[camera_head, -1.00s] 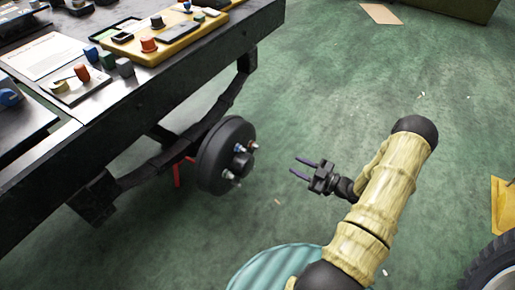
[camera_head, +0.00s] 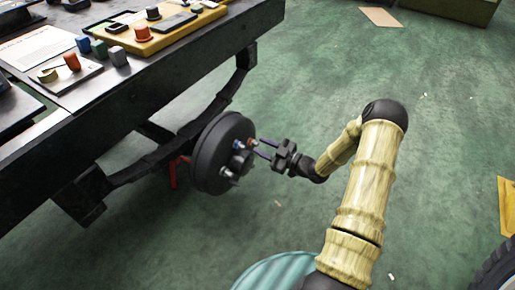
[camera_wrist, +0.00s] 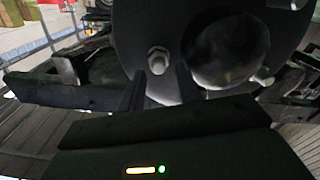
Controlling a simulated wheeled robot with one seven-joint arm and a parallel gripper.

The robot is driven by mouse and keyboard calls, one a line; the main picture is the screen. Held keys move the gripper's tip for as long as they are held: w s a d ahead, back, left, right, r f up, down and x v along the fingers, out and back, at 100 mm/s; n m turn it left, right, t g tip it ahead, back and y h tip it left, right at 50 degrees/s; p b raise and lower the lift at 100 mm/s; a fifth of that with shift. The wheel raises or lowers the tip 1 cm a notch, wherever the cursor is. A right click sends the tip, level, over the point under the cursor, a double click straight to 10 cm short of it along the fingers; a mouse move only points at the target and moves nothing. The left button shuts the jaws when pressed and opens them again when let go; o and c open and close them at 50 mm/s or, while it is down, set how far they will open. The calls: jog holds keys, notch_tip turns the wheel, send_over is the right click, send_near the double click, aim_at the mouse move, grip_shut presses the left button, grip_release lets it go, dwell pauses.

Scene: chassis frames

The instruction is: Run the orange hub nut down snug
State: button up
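The dark round hub drum (camera_head: 212,158) hangs on the axle under the bench, its face turned to the right. Studs with pale nuts stick out of its face, one at the lower side (camera_head: 228,173). A small orange nut (camera_head: 250,142) shows at the upper right of the hub, close to my upper fingertip. My gripper (camera_head: 258,147) is open, its two thin fingers pointing left at the hub. In the wrist view a hex nut (camera_wrist: 158,60), which looks silvery there, sits between and just beyond the spread fingertips (camera_wrist: 160,74). I cannot tell whether they touch it.
The black bench (camera_head: 150,95) stands over the hub and carries small coloured parts and a yellow tray (camera_head: 172,36). A red stand (camera_head: 176,172) is behind the drum. A teal ribbed round object (camera_head: 275,272) and a tyre (camera_head: 497,268) lie in front.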

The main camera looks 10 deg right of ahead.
aim_at(251, 142)
jog(key=shift+b+x, duration=0.35)
jog(key=shift+x, duration=1.05)
jog(key=c, duration=0.7)
jog(key=shift+d+r+m+p, duration=0.1)
jog(key=shift+r+m+p, duration=0.05)
jog(key=shift+m+p, duration=0.35)
